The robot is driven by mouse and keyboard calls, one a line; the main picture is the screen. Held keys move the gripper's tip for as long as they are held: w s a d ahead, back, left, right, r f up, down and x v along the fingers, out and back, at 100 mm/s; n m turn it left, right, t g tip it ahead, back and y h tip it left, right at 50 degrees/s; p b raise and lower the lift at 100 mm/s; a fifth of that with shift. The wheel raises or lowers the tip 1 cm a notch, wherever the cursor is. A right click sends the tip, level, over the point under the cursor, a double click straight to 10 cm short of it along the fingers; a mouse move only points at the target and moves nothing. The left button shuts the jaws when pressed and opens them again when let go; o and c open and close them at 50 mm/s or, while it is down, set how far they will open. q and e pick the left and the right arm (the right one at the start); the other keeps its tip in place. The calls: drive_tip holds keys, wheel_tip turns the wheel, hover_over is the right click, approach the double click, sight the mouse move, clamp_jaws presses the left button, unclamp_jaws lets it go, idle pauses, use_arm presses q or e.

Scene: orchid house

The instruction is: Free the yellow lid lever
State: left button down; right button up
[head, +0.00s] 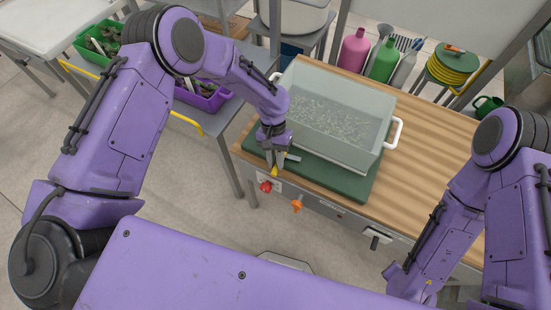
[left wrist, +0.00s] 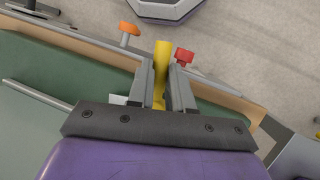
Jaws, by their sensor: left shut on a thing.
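A yellow lever (left wrist: 162,62) sticks up between the fingers of my left gripper (left wrist: 162,78) in the left wrist view. In the head view my left gripper (head: 273,165) points down at the front left edge of the bench, shut on the lever, and only a bit of yellow (head: 275,171) shows below the fingertips. A clear, white-handled bin (head: 345,144) stands on a dark green board or lid (head: 345,184) just behind the gripper. My right arm is at the right side of the head view; its gripper is out of sight.
A red knob (head: 265,187) and an orange knob (head: 297,206) sit on the bench front close to the left gripper. The wooden bench top (head: 428,160) is clear to the right of the bin. Pink and green bottles (head: 384,62) stand behind it.

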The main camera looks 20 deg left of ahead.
use_arm(q)
drive_tip(key=shift+w+r, duration=0.1)
drive_tip(key=c, duration=1)
unclamp_jaws()
drive_tip(key=shift+a, duration=0.1)
drive_tip(key=shift+c, duration=0.2)
drive_tip(key=b+v, duration=0.2)
drive_tip(key=v, duration=0.8)
drive_tip(key=shift+r, duration=0.2)
